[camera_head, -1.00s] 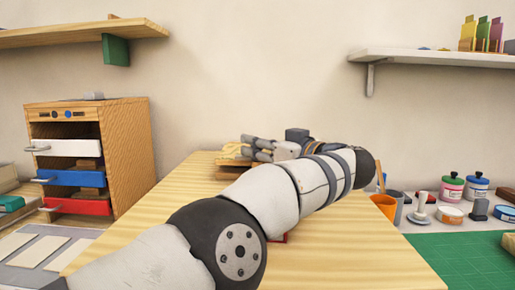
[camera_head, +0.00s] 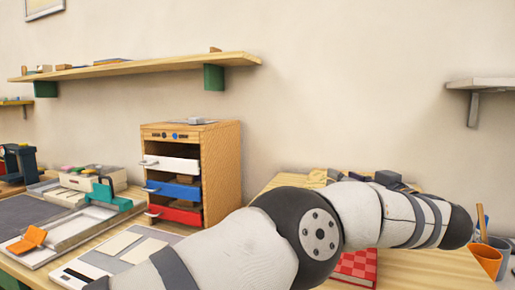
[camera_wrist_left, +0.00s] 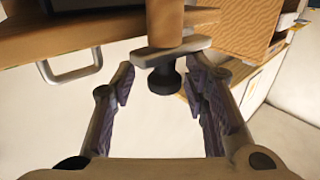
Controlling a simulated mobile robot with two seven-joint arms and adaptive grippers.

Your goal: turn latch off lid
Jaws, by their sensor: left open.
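In the left wrist view a grey latch bar (camera_wrist_left: 180,51) lies across the end of a wooden piece (camera_wrist_left: 165,20), with a dark round knob (camera_wrist_left: 165,80) on it. My left gripper (camera_wrist_left: 160,85) is open, with one finger on each side of the knob and a visible gap to both. In the head view my left gripper (camera_head: 335,177) is small and mostly hidden behind my own arm; the latch cannot be made out there. I cannot tell which wooden surface is the lid. My right gripper is not in view.
A wooden cabinet (camera_head: 222,165) with white, blue and red drawers stands left of my arm. A red patterned item (camera_head: 358,266) lies below my forearm. An orange cup (camera_head: 486,260) stands at the right. A grey handle (camera_wrist_left: 72,68) is left in the wrist view.

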